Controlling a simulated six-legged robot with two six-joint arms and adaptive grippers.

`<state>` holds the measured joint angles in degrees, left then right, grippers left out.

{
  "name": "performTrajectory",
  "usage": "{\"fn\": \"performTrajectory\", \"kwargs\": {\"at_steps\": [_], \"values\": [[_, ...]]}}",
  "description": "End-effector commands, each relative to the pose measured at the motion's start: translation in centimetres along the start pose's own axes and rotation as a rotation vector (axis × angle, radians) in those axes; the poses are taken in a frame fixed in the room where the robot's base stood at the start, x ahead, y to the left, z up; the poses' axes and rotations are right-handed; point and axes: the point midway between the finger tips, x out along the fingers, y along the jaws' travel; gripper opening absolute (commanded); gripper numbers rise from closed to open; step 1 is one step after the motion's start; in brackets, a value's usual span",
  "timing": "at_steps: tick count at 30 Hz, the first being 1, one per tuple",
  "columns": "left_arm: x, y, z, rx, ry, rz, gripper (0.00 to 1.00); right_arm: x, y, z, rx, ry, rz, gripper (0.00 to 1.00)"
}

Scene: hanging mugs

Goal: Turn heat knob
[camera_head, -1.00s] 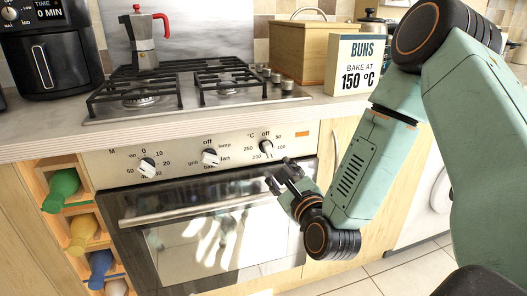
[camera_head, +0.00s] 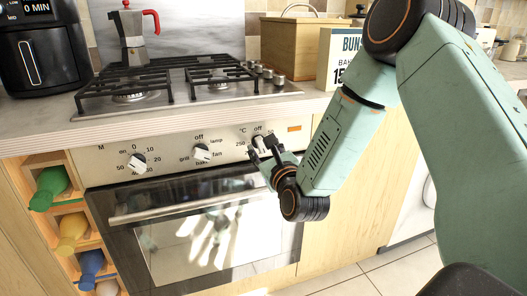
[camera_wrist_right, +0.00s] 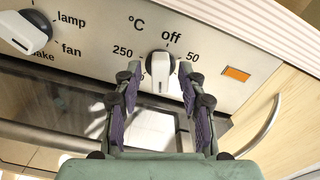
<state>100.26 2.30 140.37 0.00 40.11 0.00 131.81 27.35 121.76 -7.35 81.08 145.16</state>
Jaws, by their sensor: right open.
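The heat knob (camera_wrist_right: 160,71) is a white knob on a dark base, under "off" on the oven's control panel (camera_head: 110,160). In the head view the knob (camera_head: 258,143) is partly hidden by my right gripper (camera_head: 263,142). In the right wrist view my right gripper (camera_wrist_right: 158,78) is open. Its two fingers stand one on each side of the knob, with gaps visible, so it is not gripped. The knob's marker points to about "off". My left gripper is not in view.
The function knob (camera_head: 202,152) and timer knob (camera_head: 136,162) are to the left on the panel. The oven door handle (camera_head: 180,207) runs below. A stove (camera_head: 200,85) with a moka pot (camera_head: 133,35) is above.

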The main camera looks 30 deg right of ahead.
Motion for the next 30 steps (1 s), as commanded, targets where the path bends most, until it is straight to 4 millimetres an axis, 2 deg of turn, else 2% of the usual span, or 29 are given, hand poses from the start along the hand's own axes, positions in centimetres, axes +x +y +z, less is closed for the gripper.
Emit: {"fn": "performTrajectory", "kwargs": {"at_steps": [9, 23, 30], "values": [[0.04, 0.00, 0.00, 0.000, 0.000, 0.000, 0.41, 0.29, -0.02, -0.01, 0.000, 0.001, 0.000, 0.40], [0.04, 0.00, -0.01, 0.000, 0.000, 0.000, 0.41, 0.25, -0.02, -0.02, 0.000, 0.001, 0.000, 0.01], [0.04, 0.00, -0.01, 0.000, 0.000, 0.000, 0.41, 0.24, -0.02, -0.03, -0.001, 0.002, 0.000, 0.00]]}}
